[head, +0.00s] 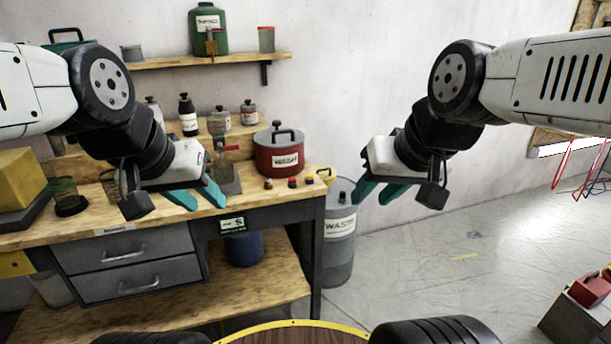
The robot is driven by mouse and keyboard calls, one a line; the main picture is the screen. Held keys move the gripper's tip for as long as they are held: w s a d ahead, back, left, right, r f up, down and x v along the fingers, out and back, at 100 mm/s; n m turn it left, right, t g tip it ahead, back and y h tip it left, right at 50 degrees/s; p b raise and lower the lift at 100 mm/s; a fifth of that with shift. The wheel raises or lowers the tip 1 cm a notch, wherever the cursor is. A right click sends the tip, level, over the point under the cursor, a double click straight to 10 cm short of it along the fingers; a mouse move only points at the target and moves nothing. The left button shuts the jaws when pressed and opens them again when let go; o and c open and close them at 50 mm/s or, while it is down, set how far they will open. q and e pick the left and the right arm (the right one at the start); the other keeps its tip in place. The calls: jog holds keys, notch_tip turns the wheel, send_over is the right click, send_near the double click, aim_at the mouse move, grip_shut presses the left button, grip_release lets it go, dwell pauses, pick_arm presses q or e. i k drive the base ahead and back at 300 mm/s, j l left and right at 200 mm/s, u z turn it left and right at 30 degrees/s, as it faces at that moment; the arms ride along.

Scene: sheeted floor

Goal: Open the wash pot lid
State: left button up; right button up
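The wash pot (279,161) is a red round pot with a white label, standing at the right part of the wooden workbench near the wall. Its grey lid (267,138) sits on top, with a black handle (283,130) standing up. My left gripper (208,206) has teal fingers spread apart and empty, in front of the bench and left of the pot in the picture. My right gripper (371,201) is also open and empty, right of the pot, in front of the grey waste bin and wall.
Several bottles and jars stand behind and left of the pot, including a black bottle (188,115). Colored buttons (292,182) sit at the bench's front edge. A shelf (210,60) holds a green canister (208,30). A grey waste bin (340,240) stands right of the bench. Floor at right is mostly clear.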

aim_at(285, 136)
jog(key=i+l+u, duration=0.25)
jog(key=i, duration=0.2)
jog(key=i+l+u, duration=0.25)
jog(key=i, duration=0.2)
